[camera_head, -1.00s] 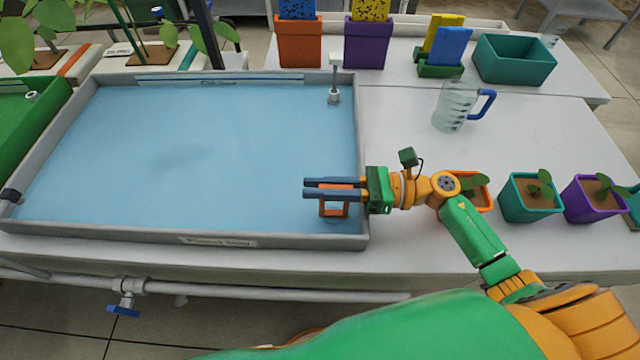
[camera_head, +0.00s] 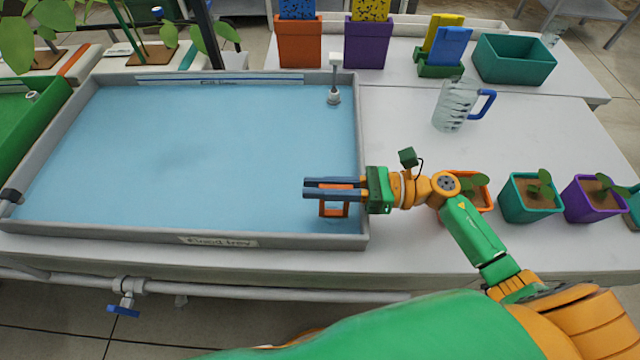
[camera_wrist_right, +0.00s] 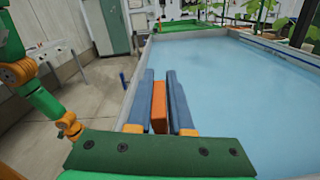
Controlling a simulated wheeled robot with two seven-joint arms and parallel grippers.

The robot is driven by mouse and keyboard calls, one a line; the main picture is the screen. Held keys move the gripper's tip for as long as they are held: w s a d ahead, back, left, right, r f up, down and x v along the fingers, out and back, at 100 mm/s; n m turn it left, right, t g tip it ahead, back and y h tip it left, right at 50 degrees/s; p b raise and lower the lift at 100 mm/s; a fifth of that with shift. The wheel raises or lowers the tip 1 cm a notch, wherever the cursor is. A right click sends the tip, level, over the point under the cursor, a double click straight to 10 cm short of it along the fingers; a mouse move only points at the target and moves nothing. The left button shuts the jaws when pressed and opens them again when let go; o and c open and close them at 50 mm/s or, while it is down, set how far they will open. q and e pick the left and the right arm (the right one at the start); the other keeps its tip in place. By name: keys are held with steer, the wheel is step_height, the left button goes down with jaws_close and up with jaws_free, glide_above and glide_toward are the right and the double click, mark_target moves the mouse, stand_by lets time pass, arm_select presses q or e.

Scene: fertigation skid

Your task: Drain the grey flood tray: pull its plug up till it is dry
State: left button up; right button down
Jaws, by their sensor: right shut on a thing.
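The grey flood tray (camera_head: 362,180) lies on the white bench, and blue water (camera_head: 200,150) covers its floor. An orange plug handle (camera_head: 334,209) stands at the tray's front right corner; its lower end is in the water, so I cannot see whether the plug is seated. My right gripper (camera_head: 312,189) reaches in over the right wall and is shut on the top of the handle. In the right wrist view the orange handle (camera_wrist_right: 159,106) sits between the two blue-grey fingers (camera_wrist_right: 160,95). My left gripper is not in view.
A small upright fitting (camera_head: 334,90) stands in the tray's back right corner. A clear jug (camera_head: 455,105) with a blue handle stands to the right. Potted seedlings (camera_head: 530,198) line the right side. A pipe with a blue valve (camera_head: 123,309) runs below the front edge.

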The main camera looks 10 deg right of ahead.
step_height(320, 180, up, 4)
steer(key=shift+f+p, duration=0.2)
steer(key=shift+p, duration=0.75)
steer(key=c, duration=0.8)
jaws_free()
steer(key=shift+c, duration=0.2)
steer(key=shift+f, duration=0.1)
steer(key=b+v, duration=0.3)
steer(key=v, duration=0.4)
